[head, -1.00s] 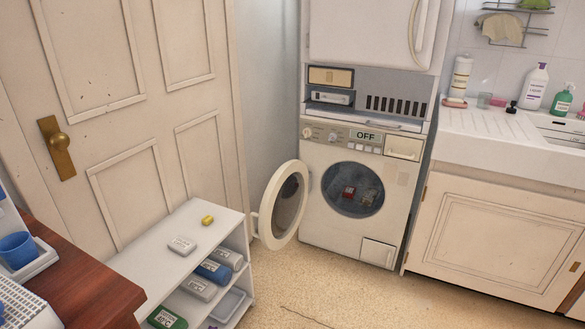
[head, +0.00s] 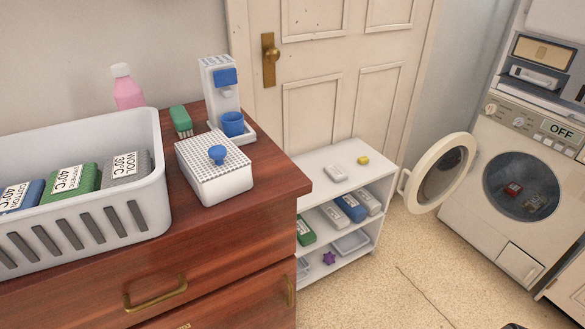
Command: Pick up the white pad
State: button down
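A small white pad (head: 336,173) with a faint label lies flat on top of the low white shelf unit (head: 318,156), left of a small yellow item (head: 363,160). Two paler, greyish pads lie on the shelf below: one on the left (head: 331,214) and one on the right (head: 368,201), with a blue pad (head: 350,208) between them.
A wooden dresser (head: 230,235) fills the left front. On it stand a white basket (head: 110,225) of labelled pads, a lidded white box (head: 215,186) and a dispenser with a blue cup. The washer door (head: 407,188) hangs open. Floor (head: 400,270) before the shelf is clear.

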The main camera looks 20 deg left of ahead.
aim_at(338, 174)
jog(key=u, duration=0.85)
jog(key=i+l, duration=0.15)
jog(key=i, duration=0.25)
jog(key=i+l+u, duration=0.15)
jog(key=i, duration=0.2)
jog(key=i+l, duration=0.25)
jog(key=i, duration=0.15)
jog(key=j+u, duration=0.05)
